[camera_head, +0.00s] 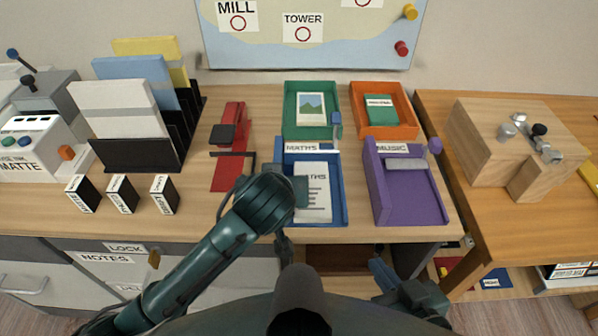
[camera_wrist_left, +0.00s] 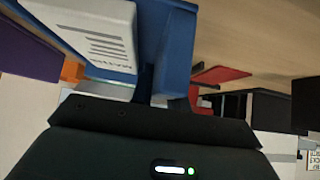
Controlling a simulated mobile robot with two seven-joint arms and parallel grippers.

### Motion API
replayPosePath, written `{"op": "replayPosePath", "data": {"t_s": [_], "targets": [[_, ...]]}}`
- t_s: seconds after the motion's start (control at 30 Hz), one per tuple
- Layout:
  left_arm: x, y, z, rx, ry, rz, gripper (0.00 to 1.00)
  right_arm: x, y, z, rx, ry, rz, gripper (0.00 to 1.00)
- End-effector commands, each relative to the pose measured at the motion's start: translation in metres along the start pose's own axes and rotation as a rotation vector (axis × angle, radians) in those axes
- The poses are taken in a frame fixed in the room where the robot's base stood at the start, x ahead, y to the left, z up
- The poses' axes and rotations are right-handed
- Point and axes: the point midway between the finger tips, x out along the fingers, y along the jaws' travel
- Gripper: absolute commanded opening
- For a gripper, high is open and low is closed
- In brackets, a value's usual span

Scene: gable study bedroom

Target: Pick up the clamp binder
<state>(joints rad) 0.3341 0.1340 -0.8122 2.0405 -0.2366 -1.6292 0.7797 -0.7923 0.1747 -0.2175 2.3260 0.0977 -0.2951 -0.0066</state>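A flat red item with black clamp-like parts (camera_head: 232,145) lies on the desk, left of the blue tray; I take it for the clamp binder but cannot be sure. Its red part also shows in the left wrist view (camera_wrist_left: 222,75). My left gripper (camera_head: 287,190) is over the left side of the blue tray (camera_head: 340,203), to the right of the red item and apart from it. Its fingers are mostly hidden by my arm. My right gripper (camera_head: 385,272) is low, in front of the desk edge, far from the red item; its opening is unclear.
A white maths book (camera_head: 313,190) lies in the blue tray. Green (camera_head: 290,116), orange (camera_head: 394,132) and purple (camera_head: 425,205) trays stand nearby. File holders (camera_head: 125,110) and small labelled blocks (camera_head: 122,193) stand left. A wooden block with metal fittings (camera_head: 480,150) is right.

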Motion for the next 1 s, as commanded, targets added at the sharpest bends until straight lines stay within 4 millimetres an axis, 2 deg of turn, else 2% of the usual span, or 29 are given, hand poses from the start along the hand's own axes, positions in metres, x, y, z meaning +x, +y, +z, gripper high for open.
{"op": "replayPosePath", "data": {"t_s": [0.53,1.0], "targets": [[-0.005,0.001,-0.006,-0.003,0.005,0.003,0.00,0.000,0.000,0.000,0.000,0.000,0.000,0.00],[-0.063,0.001,-0.064,-0.004,0.007,0.004,0.00,0.000,0.000,0.000,0.000,0.000,0.000,0.00]]}}
